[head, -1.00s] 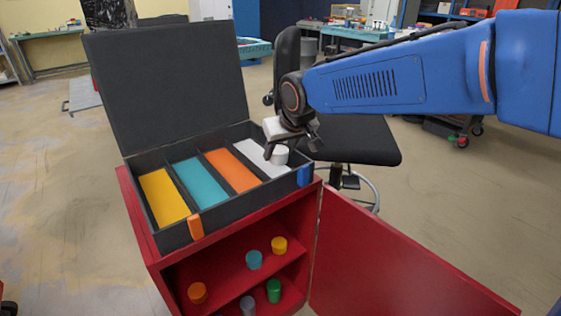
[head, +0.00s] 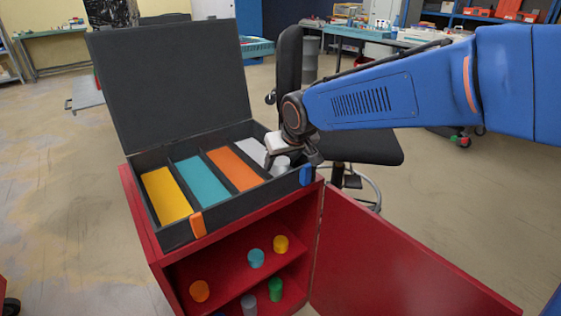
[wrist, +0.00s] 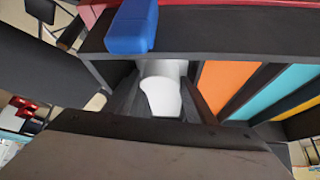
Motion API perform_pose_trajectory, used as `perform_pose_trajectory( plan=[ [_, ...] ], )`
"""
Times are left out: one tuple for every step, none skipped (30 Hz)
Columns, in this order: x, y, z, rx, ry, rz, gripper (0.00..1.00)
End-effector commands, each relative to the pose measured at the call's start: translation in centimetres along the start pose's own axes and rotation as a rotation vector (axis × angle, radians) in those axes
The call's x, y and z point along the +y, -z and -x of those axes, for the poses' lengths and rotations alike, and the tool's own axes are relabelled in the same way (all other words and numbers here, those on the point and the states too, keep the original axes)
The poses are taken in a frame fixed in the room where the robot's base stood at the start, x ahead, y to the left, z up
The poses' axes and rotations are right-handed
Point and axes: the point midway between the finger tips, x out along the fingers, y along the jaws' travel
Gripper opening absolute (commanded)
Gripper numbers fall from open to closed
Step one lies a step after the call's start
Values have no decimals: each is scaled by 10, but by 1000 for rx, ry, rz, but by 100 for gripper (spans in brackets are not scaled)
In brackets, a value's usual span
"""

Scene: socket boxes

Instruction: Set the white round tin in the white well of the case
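The white round tin (head: 281,166) is at the near end of the white well (head: 252,151), the rightmost well of the dark open case (head: 250,204). My gripper (head: 290,160) reaches down into that end of the well with its fingers around the tin. In the wrist view the tin (wrist: 160,88) sits between the two dark fingers (wrist: 160,100), which look closed against its sides. The tin's base is hidden, so I cannot tell whether it touches the well floor.
Yellow (head: 166,195), teal (head: 202,182) and orange (head: 234,169) wells lie left of the white one. The blue latch (head: 306,175) is beside my gripper. The raised lid (head: 172,85) stands behind. The case rests on a red cabinet (head: 222,238) holding several coloured tins; its door (head: 400,265) is open.

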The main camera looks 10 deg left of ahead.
Motion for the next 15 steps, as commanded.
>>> perform_pose_trajectory(
  plan=[
    [0, 0, 0, 0, 0, 0, 50],
    [0, 0, 0, 0, 0, 0, 50],
    [0, 1, 1, 1, 0, 0, 50],
    [0, 2, 2, 1, 0, 0, 50],
    [0, 2, 4, 1, 0, 0, 50],
    [0, 2, 8, 1, 0, 0, 50],
    [0, 2, 11, 1, 0, 0, 50],
    [0, 2, 15, 1, 0, 0, 50],
    [0, 2, 21, 3, 0, 0, 50],
    [0, 2, 26, 4, 0, 0, 50],
    [0, 2, 32, 3, 0, 0, 50],
    [0, 2, 39, 3, 0, 0, 50],
    [0, 2, 46, 4, 0, 0, 50],
    [0, 2, 52, 4, 0, 0, 50],
    [0, 2, 59, 3, 0, 0, 50]
  ],
)
